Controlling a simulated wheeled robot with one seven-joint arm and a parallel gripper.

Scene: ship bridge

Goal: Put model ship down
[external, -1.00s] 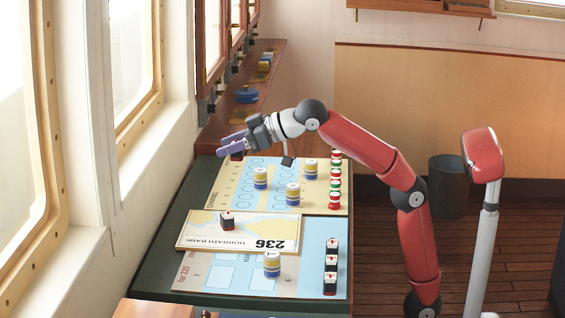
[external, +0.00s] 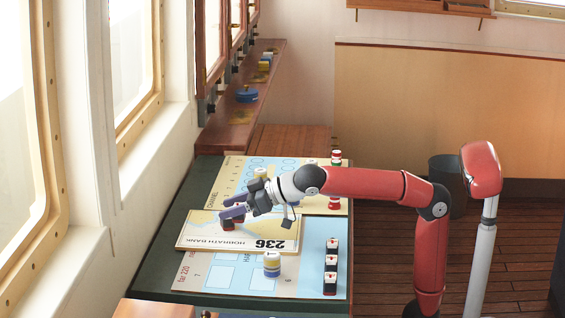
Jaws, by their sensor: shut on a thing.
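My gripper (external: 233,211) is low over the Horbath Bank chart board (external: 205,238), number 236, on the table. It is shut on a small dark model ship (external: 239,220) with a red part, mostly hidden by the fingers. Another small dark ship (external: 226,224) stands on the board just left of the held one. I cannot tell whether the two touch, or whether the held ship touches the board. Several black, white and red ships (external: 331,262) stand in a column at the right of the blue chart.
Red, white and green pieces (external: 335,203) stand at the right of the channel chart (external: 232,172), partly hidden by my arm. Windows border the table's left. The blue chart's left part is clear.

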